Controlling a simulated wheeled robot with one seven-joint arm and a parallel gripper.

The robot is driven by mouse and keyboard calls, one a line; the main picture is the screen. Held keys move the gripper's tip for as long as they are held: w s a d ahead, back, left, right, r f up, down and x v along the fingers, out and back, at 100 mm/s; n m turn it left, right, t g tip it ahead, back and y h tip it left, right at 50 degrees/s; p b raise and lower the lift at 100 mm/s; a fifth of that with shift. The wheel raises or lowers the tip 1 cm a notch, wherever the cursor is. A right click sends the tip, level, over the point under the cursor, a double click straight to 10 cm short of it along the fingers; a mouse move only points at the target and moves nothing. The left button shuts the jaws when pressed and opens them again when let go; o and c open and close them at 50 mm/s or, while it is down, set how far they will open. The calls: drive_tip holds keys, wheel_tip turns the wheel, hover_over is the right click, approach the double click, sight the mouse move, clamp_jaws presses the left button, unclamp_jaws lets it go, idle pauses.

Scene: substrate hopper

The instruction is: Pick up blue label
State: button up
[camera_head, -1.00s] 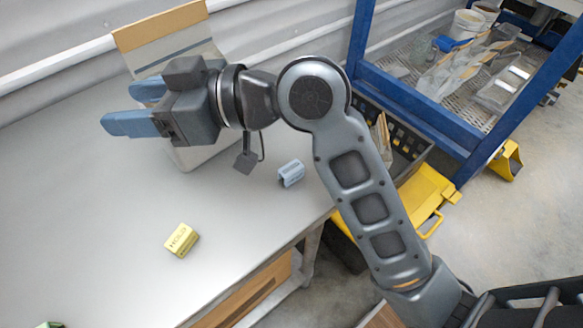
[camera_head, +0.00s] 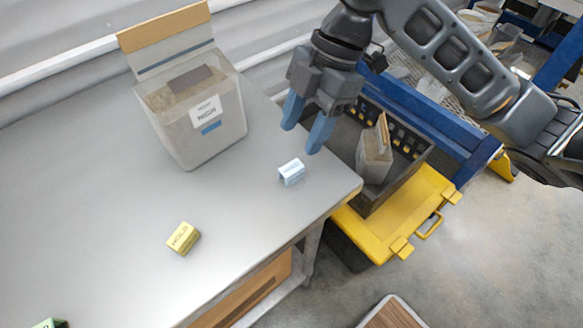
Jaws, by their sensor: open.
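The blue label (camera_head: 292,172) is a small pale-blue block with dark print. It lies on the grey table (camera_head: 110,200) near its right edge. My gripper (camera_head: 303,138) is open and empty, its blue fingers pointing down. In the picture its fingertips are just above and beside the label, apart from it. The height of the fingers over the table is hard to tell.
A yellow label (camera_head: 183,238) lies at the table's front. A green one (camera_head: 50,323) shows at the lower left edge. A clear hopper (camera_head: 215,140) with an open lid stands behind. A dark crate (camera_head: 405,180) holding a container sits on a yellow case (camera_head: 395,230) to the right.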

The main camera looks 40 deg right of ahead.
sight(292, 167)
drive_tip(key=shift+s+d+p+x, duration=0.15)
drive_tip(key=shift+p+x, duration=0.15)
drive_tip(key=shift+x, duration=1.6)
drive_tip(key=shift+s+d+p+x, duration=0.15)
drive_tip(key=shift+p+x, duration=0.1)
drive_tip(key=shift+x, duration=1.65)
drive_tip(key=shift+f, duration=0.1)
clamp_jaws()
